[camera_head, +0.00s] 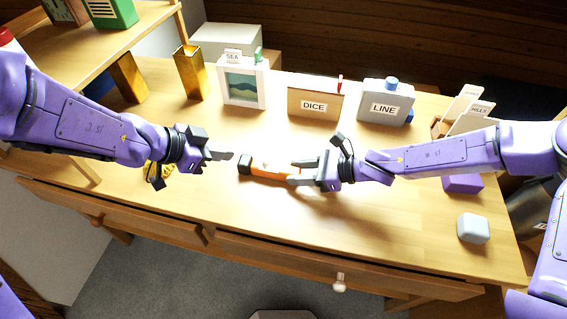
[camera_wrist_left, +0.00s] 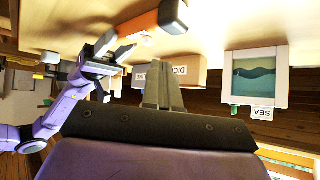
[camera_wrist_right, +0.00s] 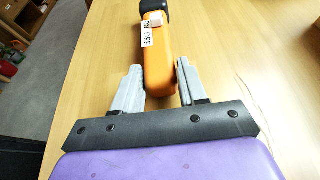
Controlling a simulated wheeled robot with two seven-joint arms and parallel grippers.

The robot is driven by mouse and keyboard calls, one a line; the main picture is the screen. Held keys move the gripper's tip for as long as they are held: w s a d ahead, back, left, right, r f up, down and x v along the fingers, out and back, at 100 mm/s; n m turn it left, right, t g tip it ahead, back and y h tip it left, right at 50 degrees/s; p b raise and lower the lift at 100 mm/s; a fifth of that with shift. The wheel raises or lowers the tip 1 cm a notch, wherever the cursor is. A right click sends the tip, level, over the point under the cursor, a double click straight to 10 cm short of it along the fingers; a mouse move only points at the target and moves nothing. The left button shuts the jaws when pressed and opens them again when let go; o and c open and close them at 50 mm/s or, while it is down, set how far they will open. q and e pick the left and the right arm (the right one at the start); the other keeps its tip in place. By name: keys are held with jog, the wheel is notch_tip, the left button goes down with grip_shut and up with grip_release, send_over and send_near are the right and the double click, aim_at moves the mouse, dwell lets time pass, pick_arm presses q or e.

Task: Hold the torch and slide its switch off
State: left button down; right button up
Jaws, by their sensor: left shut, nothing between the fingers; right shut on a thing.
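The orange torch (camera_head: 270,174) with a black head (camera_head: 245,165) lies level at the middle of the desk; whether it touches the top is unclear. My right gripper (camera_head: 297,172) is shut on the torch's rear end, one finger on each side, as the right wrist view (camera_wrist_right: 160,84) shows. A white label (camera_wrist_right: 147,38) reading ON and OFF is on the torch near its head, beside a small pale switch (camera_wrist_right: 155,19); its setting is too small to tell. My left gripper (camera_head: 230,155) is shut and empty, just left of the black head and apart from it.
Behind stand a SEA picture box (camera_head: 242,87), a DICE box (camera_head: 315,103) and a LINE box (camera_head: 385,103). A yellow object (camera_head: 158,172) lies under my left wrist. A pale block (camera_head: 473,228) sits at right. The front desk top is clear.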

pick_arm(q)
notch_tip(320, 180, up, 3)
jog(key=w+a+n+g+y, duration=0.1)
jog(key=w+a+n, duration=0.1)
jog(key=a+n, duration=0.15)
jog(key=n+g, duration=0.1)
jog(key=n, duration=0.4)
send_near(253, 164)
jog(key=w+f, duration=0.1)
jog(key=w+d+f, duration=0.1)
jog(key=w+f, duration=0.1)
jog(key=shift+w+d+f, duration=0.3)
jog(key=d, duration=0.3)
jog(key=shift+s+d+f, duration=0.1)
jog(key=shift+s+d, duration=0.15)
jog(key=shift+s, duration=0.1)
jog(key=shift+d, duration=0.35)
